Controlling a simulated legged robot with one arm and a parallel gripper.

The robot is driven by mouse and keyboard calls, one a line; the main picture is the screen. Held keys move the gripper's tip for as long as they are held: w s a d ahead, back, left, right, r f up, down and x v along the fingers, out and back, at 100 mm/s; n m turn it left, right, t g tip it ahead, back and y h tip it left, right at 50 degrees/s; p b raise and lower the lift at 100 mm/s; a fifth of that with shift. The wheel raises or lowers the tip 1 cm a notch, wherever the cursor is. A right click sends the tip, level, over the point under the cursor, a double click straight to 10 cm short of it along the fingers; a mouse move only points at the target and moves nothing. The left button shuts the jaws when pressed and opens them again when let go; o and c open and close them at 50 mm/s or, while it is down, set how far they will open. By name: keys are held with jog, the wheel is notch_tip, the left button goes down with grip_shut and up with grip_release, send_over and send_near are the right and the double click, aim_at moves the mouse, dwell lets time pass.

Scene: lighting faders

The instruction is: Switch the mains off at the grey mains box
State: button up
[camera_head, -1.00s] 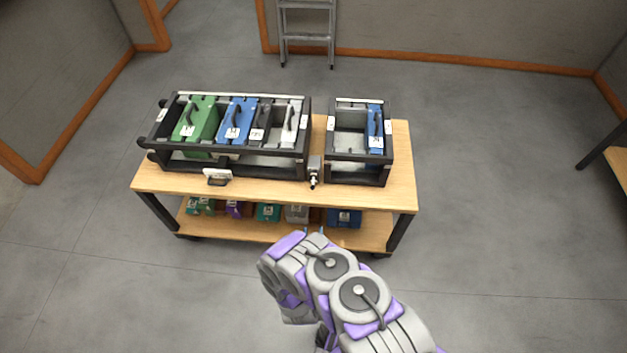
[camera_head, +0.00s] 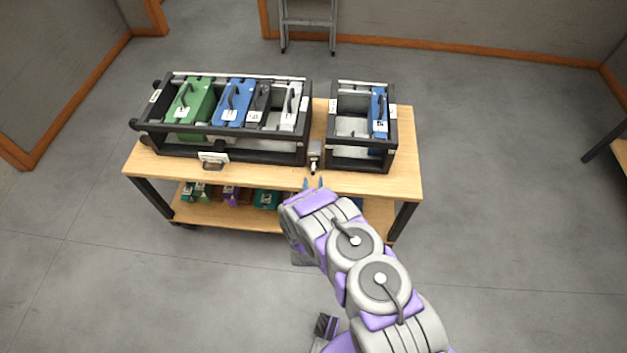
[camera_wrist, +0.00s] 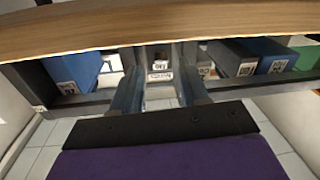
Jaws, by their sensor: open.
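The grey mains box (camera_head: 315,149) stands at the table's front edge, between the two black racks. A small pale knob or lever (camera_head: 313,167) sticks out of its front; I cannot tell its setting. My gripper (camera_head: 312,183) is open and empty, its blue-grey fingertips just in front of and below the box in the head view, apart from it. In the wrist view, which looks upside down, the gripper's two fingers (camera_wrist: 159,78) stand apart, with a grey box bearing a white label (camera_wrist: 160,66), apparently the mains box, between them.
The left rack (camera_head: 220,152) holds green, blue, black and white modules; the right rack (camera_head: 358,162) holds a blue one. A small label plate (camera_head: 213,159) stands at the front edge of the wooden table (camera_head: 270,174). More modules sit on the lower shelf. A ladder (camera_head: 307,22) stands behind.

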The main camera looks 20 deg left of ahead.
aim_at(314, 174)
jog(key=shift+w+a+f, duration=0.15)
jog(key=shift+w+a, duration=0.3)
jog(key=shift+w, duration=0.1)
jog(key=shift+w+a+f, duration=0.15)
jog(key=shift+w+a, duration=0.25)
jog(key=shift+w, duration=0.1)
jog(key=shift+w+b, duration=0.25)
jog(key=shift+b, duration=0.1)
jog(key=shift+w+d+r, duration=0.2)
jog(key=shift+d+r, duration=0.1)
jog(key=shift+d, duration=0.25)
jog(key=shift+a+f, duration=0.15)
jog(key=shift+a, duration=0.4)
jog(key=c, duration=0.5)
jog(key=shift+d, duration=0.25)
grip_shut()
